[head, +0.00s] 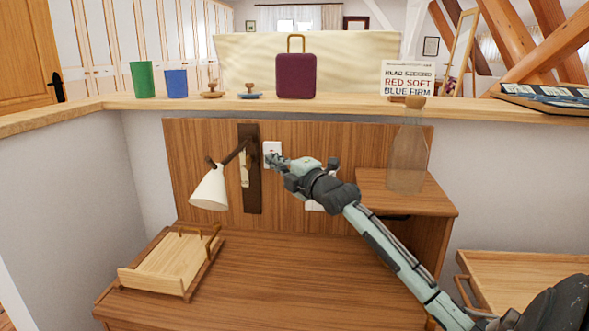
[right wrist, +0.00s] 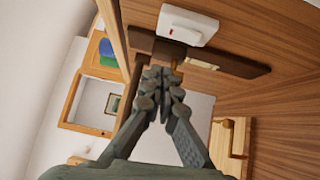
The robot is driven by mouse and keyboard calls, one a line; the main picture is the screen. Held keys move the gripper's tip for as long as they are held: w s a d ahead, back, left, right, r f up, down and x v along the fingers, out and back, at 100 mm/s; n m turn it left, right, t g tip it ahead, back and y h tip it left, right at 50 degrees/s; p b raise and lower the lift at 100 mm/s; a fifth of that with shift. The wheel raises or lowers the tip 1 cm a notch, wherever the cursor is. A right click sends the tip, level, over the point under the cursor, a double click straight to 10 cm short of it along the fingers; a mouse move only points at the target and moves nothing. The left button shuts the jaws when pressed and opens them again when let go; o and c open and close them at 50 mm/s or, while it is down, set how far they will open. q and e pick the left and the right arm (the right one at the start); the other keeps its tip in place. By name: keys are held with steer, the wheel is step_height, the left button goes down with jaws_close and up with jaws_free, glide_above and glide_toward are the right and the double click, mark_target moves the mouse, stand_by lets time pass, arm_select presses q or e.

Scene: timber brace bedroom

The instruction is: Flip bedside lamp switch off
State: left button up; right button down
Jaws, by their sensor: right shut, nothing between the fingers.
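The bedside lamp has a white shade (head: 210,188) on a dark jointed arm, fixed to a tall dark backplate (head: 251,196) on the wood panel. A white wall switch (head: 272,148) is just right of the backplate. In the right wrist view the switch (right wrist: 188,24) carries a small red mark, and the dark backplate (right wrist: 232,63) lies below it. My right gripper (head: 273,161) is shut and empty at the switch's lower edge in the head view. In the right wrist view its fingertips (right wrist: 160,75) appear short of the switch; contact cannot be told. My left gripper is out of view.
A glass bottle (head: 407,160) stands on a wooden side shelf (head: 440,204) to the right. A wooden tray (head: 155,279) lies on the lower left surface. The ledge above holds cups, a purple case (head: 296,76) and a sign (head: 407,78). The lower wooden top's middle is clear.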

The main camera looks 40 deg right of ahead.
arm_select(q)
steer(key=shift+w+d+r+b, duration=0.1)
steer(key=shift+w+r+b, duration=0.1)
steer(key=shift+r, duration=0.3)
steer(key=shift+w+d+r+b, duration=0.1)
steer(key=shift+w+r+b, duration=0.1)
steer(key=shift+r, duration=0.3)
arm_select(e)
steer(key=s, duration=0.8)
steer(key=shift+r, duration=0.15)
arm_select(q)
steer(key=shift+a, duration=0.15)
arm_select(e)
steer(key=shift+a, duration=0.1)
